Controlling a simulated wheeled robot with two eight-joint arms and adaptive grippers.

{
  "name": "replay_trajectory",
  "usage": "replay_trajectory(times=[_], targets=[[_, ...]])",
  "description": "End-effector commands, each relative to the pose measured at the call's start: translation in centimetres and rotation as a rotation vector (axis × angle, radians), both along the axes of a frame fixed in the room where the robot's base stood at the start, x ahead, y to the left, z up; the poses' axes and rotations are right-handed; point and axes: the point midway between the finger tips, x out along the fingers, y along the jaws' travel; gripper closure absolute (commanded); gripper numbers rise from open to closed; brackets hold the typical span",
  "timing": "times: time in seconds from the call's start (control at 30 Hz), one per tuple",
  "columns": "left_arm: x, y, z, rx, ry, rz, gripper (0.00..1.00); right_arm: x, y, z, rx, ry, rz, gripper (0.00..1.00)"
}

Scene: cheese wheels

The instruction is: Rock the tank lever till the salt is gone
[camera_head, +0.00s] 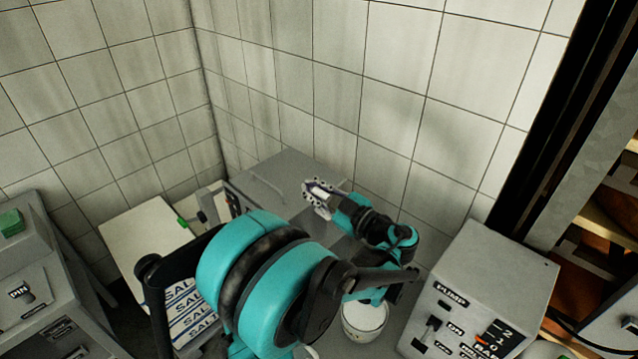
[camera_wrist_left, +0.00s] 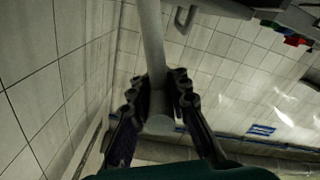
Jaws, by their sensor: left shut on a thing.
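My left gripper (camera_head: 320,194) is beside the grey tank (camera_head: 290,165) in the corner, with my teal arm across the front of it. In the left wrist view my left gripper (camera_wrist_left: 160,88) is shut on a grey round bar, the tank lever (camera_wrist_left: 152,45), which passes between both fingers with its rounded end showing just past them. In the head view the lever is mostly hidden by the gripper. Stacked bags marked SALT (camera_head: 188,308) lie left of my arm. The inside of the tank is hidden, so its salt cannot be seen. My right gripper is out of view.
A white bucket (camera_head: 362,334) with white contents stands below my forearm. A grey control box (camera_head: 490,285) with switches is at right, another grey machine (camera_head: 45,285) at left. Tiled walls (camera_head: 390,80) close the corner. Shelving (camera_head: 600,215) stands at far right.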

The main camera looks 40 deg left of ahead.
Motion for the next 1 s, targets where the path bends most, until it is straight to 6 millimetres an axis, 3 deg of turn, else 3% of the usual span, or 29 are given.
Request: replay_trajectory(times=[0.73,0.77,0.83,1.0], targets=[[-1.20,0.10,-0.62,-0.003,0.006,0.003,1.00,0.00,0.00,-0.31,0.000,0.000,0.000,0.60],[-1.20,0.11,-0.62,-0.003,0.006,0.003,0.79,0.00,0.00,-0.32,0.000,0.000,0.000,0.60],[-1.19,0.10,-0.60,-0.002,0.006,0.003,0.61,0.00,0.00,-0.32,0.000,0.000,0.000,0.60],[-1.13,0.09,-0.56,-0.001,0.006,0.001,0.61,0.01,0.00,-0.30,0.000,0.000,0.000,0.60]])
